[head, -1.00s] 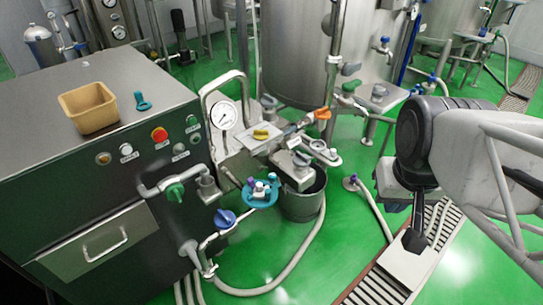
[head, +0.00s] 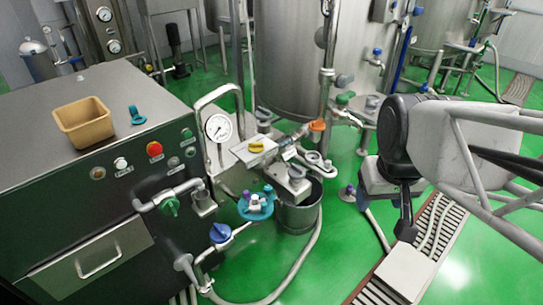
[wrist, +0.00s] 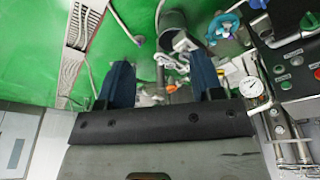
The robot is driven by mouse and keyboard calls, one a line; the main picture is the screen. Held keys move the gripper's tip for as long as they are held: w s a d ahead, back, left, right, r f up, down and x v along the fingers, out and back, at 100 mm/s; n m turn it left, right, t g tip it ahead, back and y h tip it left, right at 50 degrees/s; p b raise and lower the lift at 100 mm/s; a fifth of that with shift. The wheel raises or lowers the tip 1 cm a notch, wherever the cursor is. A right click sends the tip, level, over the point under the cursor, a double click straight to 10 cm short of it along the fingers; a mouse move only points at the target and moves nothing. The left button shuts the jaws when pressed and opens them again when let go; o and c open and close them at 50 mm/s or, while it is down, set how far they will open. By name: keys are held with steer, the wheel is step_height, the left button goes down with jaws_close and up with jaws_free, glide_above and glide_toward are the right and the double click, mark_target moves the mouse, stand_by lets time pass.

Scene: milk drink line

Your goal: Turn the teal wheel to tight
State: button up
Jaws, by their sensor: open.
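The teal wheel (head: 256,206) sits low at the front of the pipework, beside the dark machine. It has purple and white parts at its hub. It also shows at the top of the wrist view (wrist: 223,27). My gripper (wrist: 163,82) is open, with two dark blue fingers apart and nothing between them. In the head view my gripper hangs at the right, well away from the wheel, and one dark finger shows clearly. Any tight marking on the wheel is too small to read.
A blue-handled valve (head: 221,232) and a green valve handle (head: 170,207) are near the wheel. A pressure gauge (head: 217,128) rises above. A tan bin (head: 84,123) and a teal tool (head: 137,115) lie on the machine.

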steer(key=w+a+f+n, duration=0.1)
steer(key=w+a+n, duration=0.1)
steer(key=w, duration=0.4)
steer(key=w+a+f+n, duration=0.2)
steer(key=w, duration=0.5)
steer(key=n+g, duration=0.2)
steer(key=n, duration=1.1)
glide_above(268, 188)
step_height(268, 188, down, 28)
steer(key=shift+w, duration=0.1)
steer(key=shift+f, duration=0.15)
steer(key=shift+f, duration=3.75)
steer(key=shift+c, duration=0.3)
